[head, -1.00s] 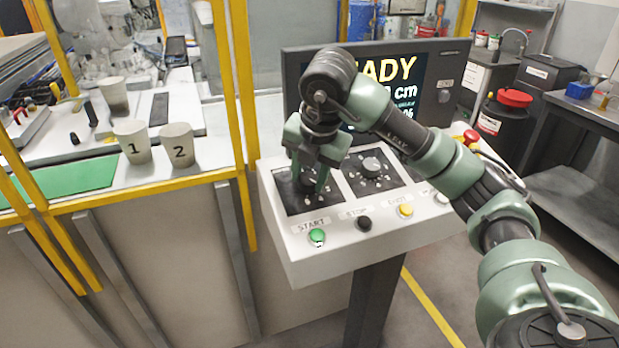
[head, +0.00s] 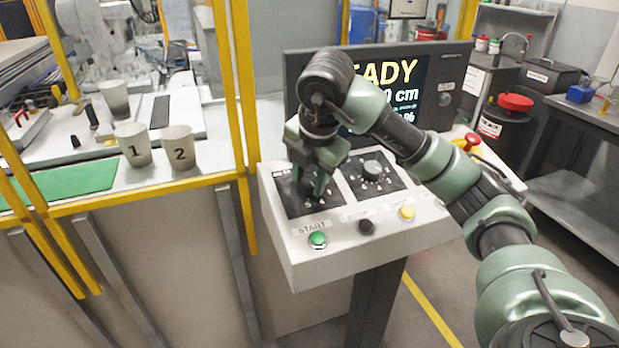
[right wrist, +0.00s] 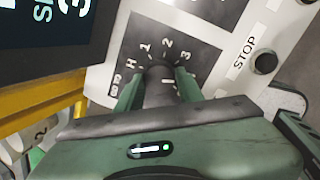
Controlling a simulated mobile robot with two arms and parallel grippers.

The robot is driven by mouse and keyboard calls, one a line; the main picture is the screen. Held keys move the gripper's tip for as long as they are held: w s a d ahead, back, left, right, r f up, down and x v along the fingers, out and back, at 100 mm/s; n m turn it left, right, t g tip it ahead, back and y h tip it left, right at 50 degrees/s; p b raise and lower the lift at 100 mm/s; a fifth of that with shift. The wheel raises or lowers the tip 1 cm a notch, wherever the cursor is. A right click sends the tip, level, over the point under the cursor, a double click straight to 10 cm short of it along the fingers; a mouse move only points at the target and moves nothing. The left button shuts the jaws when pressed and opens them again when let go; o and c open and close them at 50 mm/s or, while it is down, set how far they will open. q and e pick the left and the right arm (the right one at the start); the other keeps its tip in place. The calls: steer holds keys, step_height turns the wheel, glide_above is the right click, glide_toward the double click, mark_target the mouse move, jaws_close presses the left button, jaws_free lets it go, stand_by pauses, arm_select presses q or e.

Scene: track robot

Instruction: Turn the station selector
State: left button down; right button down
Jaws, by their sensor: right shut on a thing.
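The station selector is a dark knob (right wrist: 158,82) on a black plate (head: 286,196) at the left of the sloped white control panel (head: 283,243). The right wrist view shows the marks H, 1, 2 and 3 around the knob. My right gripper (head: 312,188) is shut on the knob, with one green finger on each side of it. It also shows in the right wrist view (right wrist: 157,90). The fingers and palm hide most of the knob, so I cannot tell which mark it points to. My left gripper is not in view.
A second knob (head: 372,169) sits to the right. Green START (head: 318,240), black STOP (head: 366,227) and yellow (head: 407,213) buttons line the front edge. A screen (head: 440,90) stands behind. Cups 1 (head: 133,144) and 2 (head: 179,148) stand left, beyond a yellow frame post (head: 243,120).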

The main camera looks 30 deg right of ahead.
steer(key=c, duration=0.9)
jaws_free()
steer(key=p+v, duration=0.1)
steer(key=v, duration=0.6)
steer(key=shift+r+p, duration=0.35)
steer(key=shift+r, duration=0.1)
steer(key=shift+s, duration=0.1)
